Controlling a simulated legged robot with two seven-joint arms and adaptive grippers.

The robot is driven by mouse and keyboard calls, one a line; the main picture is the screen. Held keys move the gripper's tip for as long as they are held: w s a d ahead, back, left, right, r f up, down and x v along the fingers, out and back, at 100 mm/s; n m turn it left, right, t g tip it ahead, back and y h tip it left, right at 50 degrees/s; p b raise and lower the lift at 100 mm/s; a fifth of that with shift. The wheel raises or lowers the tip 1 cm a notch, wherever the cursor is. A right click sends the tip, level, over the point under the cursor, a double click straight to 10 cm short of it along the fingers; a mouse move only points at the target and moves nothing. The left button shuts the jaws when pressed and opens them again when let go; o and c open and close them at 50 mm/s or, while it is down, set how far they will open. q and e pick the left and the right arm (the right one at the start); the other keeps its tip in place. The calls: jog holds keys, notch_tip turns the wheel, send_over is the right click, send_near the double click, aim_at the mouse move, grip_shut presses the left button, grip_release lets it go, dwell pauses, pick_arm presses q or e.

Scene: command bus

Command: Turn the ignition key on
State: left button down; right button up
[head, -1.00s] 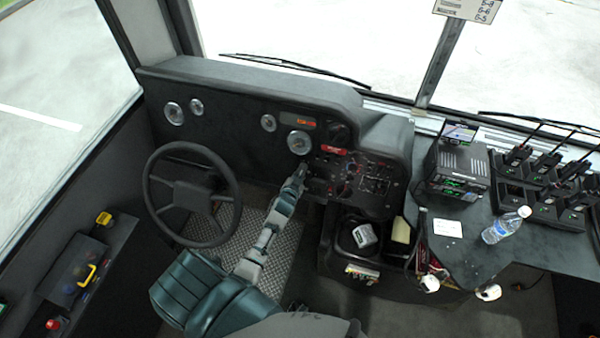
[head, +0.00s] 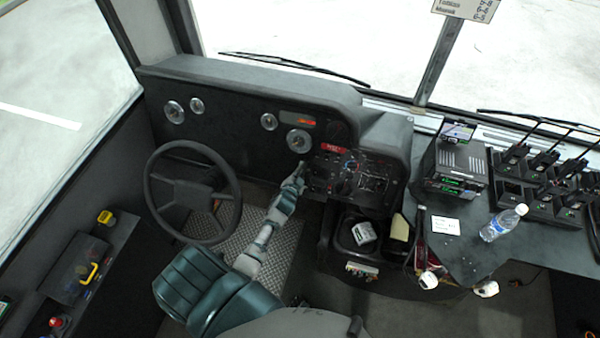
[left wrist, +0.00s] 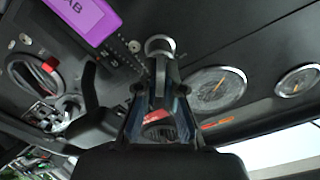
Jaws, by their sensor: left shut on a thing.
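My left gripper (head: 301,168) reaches the dashboard (head: 225,113) just right of the steering wheel (head: 167,203), below the large round gauge. In the left wrist view the gripper's fingers (left wrist: 160,75) are closed together at a silver ring-shaped collar (left wrist: 158,43) on the dark panel. They are shut on the ignition key there. The key itself is mostly hidden by the fingers, so its turn angle cannot be read. In the head view the gripper covers that spot. My right gripper is not in view.
A purple tag (left wrist: 82,18) and a dark lever (left wrist: 92,95) lie close left of the fingers in the wrist view. Round gauges (left wrist: 217,92) are to the right.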

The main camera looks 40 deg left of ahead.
pick_arm(q)
jog(key=c, duration=1.3)
grip_release()
jog(key=shift+w+r, duration=0.25)
jog(key=shift+r, duration=0.05)
jog(key=shift+w+f, duration=0.1)
jog(key=shift+f, duration=0.05)
jog(key=shift+s+f, duration=0.2)
jog(key=shift+s, duration=0.05)
jog(key=v, duration=1.2)
jog(key=shift+w, duration=0.1)
